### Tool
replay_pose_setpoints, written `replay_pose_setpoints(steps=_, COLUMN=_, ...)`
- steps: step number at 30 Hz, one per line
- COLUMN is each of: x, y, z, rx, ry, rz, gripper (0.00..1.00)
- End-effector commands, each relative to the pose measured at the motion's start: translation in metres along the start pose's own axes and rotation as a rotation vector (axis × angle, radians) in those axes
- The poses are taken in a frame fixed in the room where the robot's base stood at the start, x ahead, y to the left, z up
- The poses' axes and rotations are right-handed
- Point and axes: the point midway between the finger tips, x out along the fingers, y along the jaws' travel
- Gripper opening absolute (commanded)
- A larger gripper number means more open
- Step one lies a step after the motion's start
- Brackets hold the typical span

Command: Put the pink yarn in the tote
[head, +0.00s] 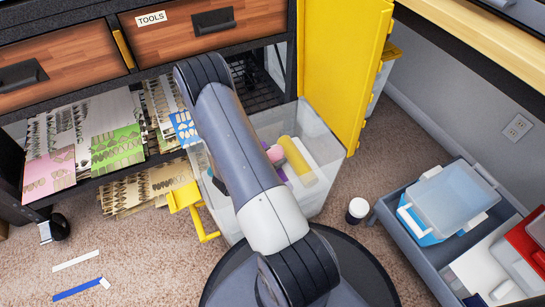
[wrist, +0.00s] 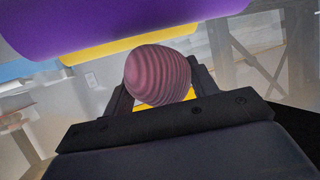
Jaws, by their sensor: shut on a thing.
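The pink yarn (wrist: 158,76) is a ribbed, rounded ball between the two dark fingers of my gripper (wrist: 160,88) in the wrist view. My gripper is shut on it. In the head view my arm reaches over the clear tote (head: 332,150) and hides the gripper. A pink patch (head: 275,153) shows beside the arm there; I cannot tell whether it is the yarn. A purple roll (wrist: 120,20) and a yellow roll (wrist: 130,42) fill the top of the wrist view. I cannot tell how high the yarn is above the tote's floor.
The yellow roll (head: 297,160) lies in the tote beside my arm. An open yellow door (head: 345,60) stands behind the tote. Shelves of sheet stock (head: 90,140) lie left. A small jar (head: 357,208) and a grey bin (head: 425,250) of containers are at right.

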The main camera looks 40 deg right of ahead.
Motion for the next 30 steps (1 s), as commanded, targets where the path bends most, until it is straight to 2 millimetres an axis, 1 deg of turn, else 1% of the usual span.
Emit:
replay_pose_setpoints(steps=7, x=0.0037, y=-0.0001, z=0.0089, rx=0.0, ry=0.0, rz=0.0, gripper=0.33)
replay_pose_setpoints(steps=11, x=0.0039, y=-0.0001, z=0.0093, rx=0.0, ry=0.0, rz=0.0, gripper=0.33)
replay_pose_setpoints(steps=12, x=0.0038, y=-0.0001, z=0.0091, rx=0.0, ry=0.0, rz=0.0, gripper=0.56)
replay_pose_setpoints(steps=19, x=0.0037, y=-0.0001, z=0.009, rx=0.0, ry=0.0, rz=0.0, gripper=0.75)
replay_pose_setpoints(steps=20, x=0.0038, y=-0.0001, z=0.009, rx=0.0, ry=0.0, rz=0.0, gripper=0.77)
replay_pose_setpoints(steps=26, x=0.0037, y=-0.0001, z=0.0089, rx=0.0, ry=0.0, rz=0.0, gripper=0.77)
replay_pose_setpoints(steps=30, x=0.0013, y=-0.0001, z=0.003, rx=0.0, ry=0.0, rz=0.0, gripper=0.77)
